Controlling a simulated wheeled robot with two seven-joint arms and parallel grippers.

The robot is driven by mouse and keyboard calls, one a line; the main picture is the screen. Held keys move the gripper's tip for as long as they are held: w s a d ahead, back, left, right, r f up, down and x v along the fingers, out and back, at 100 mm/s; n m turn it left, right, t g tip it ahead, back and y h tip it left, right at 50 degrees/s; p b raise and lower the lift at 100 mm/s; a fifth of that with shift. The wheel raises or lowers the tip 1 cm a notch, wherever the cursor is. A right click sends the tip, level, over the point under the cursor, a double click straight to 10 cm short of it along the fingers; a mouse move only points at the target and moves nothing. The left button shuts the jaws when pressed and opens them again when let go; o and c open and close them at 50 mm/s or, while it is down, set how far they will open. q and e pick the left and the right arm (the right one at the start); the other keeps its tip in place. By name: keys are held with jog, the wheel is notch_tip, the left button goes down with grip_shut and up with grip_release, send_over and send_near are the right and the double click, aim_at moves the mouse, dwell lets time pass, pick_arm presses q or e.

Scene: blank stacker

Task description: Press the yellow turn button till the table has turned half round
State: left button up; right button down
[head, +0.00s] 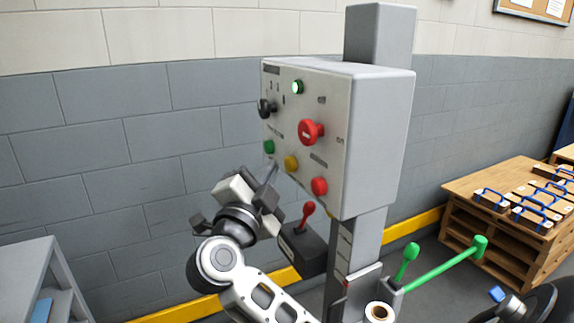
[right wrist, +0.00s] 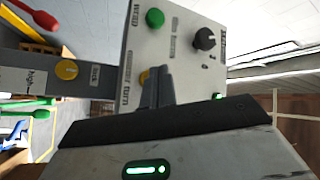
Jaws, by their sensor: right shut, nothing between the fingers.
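The yellow turn button (head: 291,163) sits low on the front face of a grey control box (head: 378,125). In the right wrist view the yellow button (right wrist: 144,77) shows beside the word "turn", partly hidden by my fingers. My right gripper (head: 272,174) is shut and empty, its fingertips close to the panel, just left of the yellow button in the head view. In the right wrist view its fingertips (right wrist: 158,72) overlap the button's edge; I cannot tell whether they touch it. My left gripper is not in view. I cannot make out the turning table.
Near the button are a green button (head: 269,147), a red button (head: 319,186), a red mushroom button (head: 311,132) and a black knob (head: 266,108). A red-knobbed lever (head: 307,213) stands below. A wooden stand (head: 467,188) with several blue-handled pieces is at the right.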

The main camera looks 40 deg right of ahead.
dwell(0.8)
jog(key=shift+s+d+p, duration=0.1)
jog(key=shift+d+p, duration=0.3)
jog(key=shift+p, duration=0.15)
